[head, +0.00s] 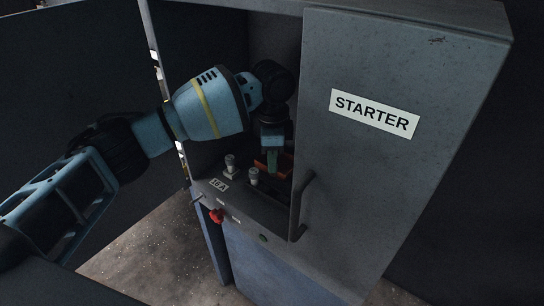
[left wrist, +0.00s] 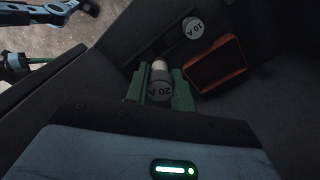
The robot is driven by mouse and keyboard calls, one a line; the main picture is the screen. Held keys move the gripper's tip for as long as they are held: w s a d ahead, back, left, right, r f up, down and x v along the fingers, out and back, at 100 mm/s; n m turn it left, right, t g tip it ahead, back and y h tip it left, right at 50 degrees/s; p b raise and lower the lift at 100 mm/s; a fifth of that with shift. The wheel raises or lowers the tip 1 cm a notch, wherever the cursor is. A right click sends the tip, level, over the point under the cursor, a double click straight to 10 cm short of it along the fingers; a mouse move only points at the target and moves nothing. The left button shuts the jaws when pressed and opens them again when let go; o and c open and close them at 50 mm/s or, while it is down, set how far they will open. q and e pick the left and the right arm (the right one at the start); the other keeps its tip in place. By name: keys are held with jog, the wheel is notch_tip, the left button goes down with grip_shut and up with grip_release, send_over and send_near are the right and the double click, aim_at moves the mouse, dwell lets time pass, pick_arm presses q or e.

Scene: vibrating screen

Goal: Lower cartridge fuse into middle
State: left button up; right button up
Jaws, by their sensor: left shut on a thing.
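My left gripper (head: 272,160) reaches into the open cabinet and points down. In the left wrist view its green fingers (left wrist: 160,98) are shut on a cartridge fuse (left wrist: 161,86) with a grey cap marked 20 A. The base of this fuse is hidden, so I cannot tell whether it touches anything below. A second fuse (left wrist: 192,27), marked 10 A, stands apart from the fingers. The middle place is not clearly visible.
An orange-red open box (left wrist: 217,68) lies close beside the fingers; it also shows in the head view (head: 261,168). The cabinet door (head: 390,165), marked STARTER, stands to the right with a dark handle (head: 302,205). A red knob (head: 216,215) sits on the front below.

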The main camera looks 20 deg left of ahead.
pick_arm(q)
jog(key=shift+f, duration=2.8)
jog(key=shift+f, duration=1.7)
dwell(0.9)
jog(key=o, duration=1)
jog(key=shift+o, duration=0.2)
jog(key=shift+r, duration=0.1)
notch_tip(320, 180, up, 8)
jog(key=shift+f, duration=0.15)
jog(key=shift+f, duration=0.1)
